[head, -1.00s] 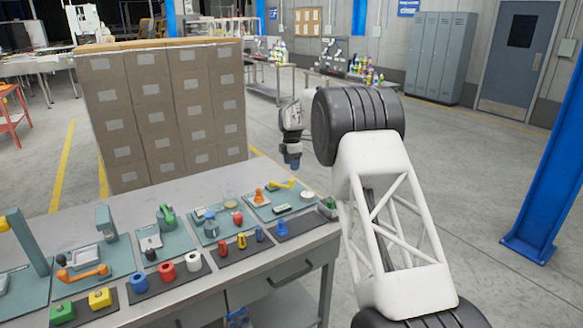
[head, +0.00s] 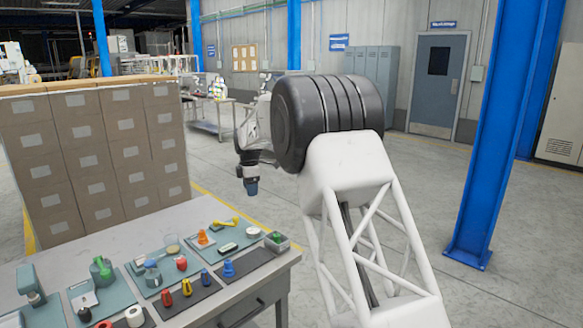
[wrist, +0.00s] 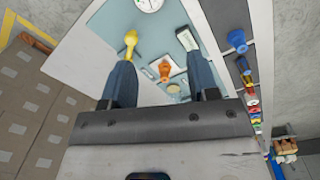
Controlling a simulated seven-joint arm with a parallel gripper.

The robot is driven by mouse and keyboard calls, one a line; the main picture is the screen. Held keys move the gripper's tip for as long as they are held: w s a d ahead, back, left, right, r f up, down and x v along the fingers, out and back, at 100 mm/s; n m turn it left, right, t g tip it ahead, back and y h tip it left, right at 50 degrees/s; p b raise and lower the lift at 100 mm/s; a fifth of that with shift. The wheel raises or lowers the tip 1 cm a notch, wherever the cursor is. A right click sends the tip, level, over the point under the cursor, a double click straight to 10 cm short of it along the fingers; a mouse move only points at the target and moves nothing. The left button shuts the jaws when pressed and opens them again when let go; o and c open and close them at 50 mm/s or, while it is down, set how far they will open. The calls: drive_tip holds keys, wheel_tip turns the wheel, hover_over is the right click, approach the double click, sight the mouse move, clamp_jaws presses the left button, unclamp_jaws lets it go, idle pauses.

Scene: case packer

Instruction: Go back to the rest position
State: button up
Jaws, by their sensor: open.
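My gripper (head: 251,187) hangs at the end of my arm, beyond the back edge of the table (head: 190,222) in the head view. In the wrist view its two blue fingers (wrist: 162,80) are spread apart with nothing between them. Past the fingertips, the tabletop shows well below, with a yellow piece (wrist: 130,42), an orange piece (wrist: 165,70) and a blue piece (wrist: 237,40). The gripper touches none of them.
Teal mats (head: 137,266) and dark strips (head: 262,264) with small coloured parts cover the table. A tall stack of cardboard boxes (head: 90,150) stands behind it. A blue post (head: 500,130) rises at the right. The floor (head: 420,190) between is clear.

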drive_tip(key=s+d+r+m, duration=0.45)
drive_tip(key=s+d, duration=0.35)
drive_tip(key=s, duration=0.2)
drive_tip(key=s+d+r+m+t, duration=0.1)
drive_tip(key=s+d+r+m, duration=0.2)
drive_tip(key=s+d+r, duration=0.55)
drive_tip(key=s+d+r+m, duration=0.2)
drive_tip(key=s+d+m, duration=0.3)
drive_tip(key=s, duration=0.8)
drive_tip(key=s+d+f+m, duration=0.3)
drive_tip(key=s+d, duration=0.1)
drive_tip(key=s, duration=0.8)
drive_tip(key=s+d+f+m, duration=0.3)
drive_tip(key=s+d, duration=0.1)
drive_tip(key=s, duration=0.8)
drive_tip(key=s+d+f+m+t, duration=0.1)
drive_tip(key=s+d+f+m, duration=0.2)
drive_tip(key=s, duration=0.9)
drive_tip(key=shift+s+d+f+m, duration=0.35)
drive_tip(key=shift+d+f, duration=0.05)
drive_tip(key=shift+d, duration=0.3)
